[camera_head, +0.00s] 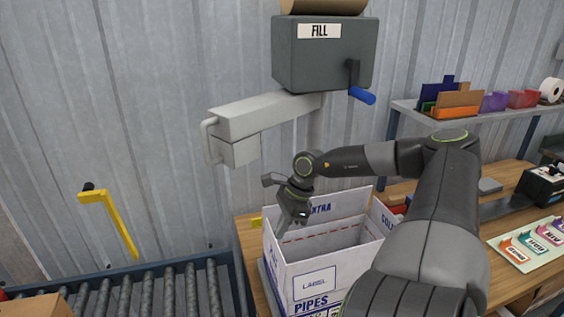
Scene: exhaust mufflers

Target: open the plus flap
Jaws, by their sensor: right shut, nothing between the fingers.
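An open white carton (312,285) with blue print stands on the wooden table (250,250). Its front reads "LABEL" and "PIPES". A back panel reads "EXTRA" (330,207), and a partly covered right panel also carries print. I cannot make out a plus mark on any flap. My right gripper (281,234) is shut and empty, pointing down at the carton's left side near the upper edge. I cannot tell whether it touches the cardboard. My right arm hides the carton's right front. My left gripper is not in view.
A grey "FILL" machine (322,60) with a blue-handled crank and pale spout (262,116) hangs above the carton. A roller conveyor (150,290) with a yellow lever (115,222) lies left. A card of coloured tags (535,243) and a shelf (480,119) with bins are right.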

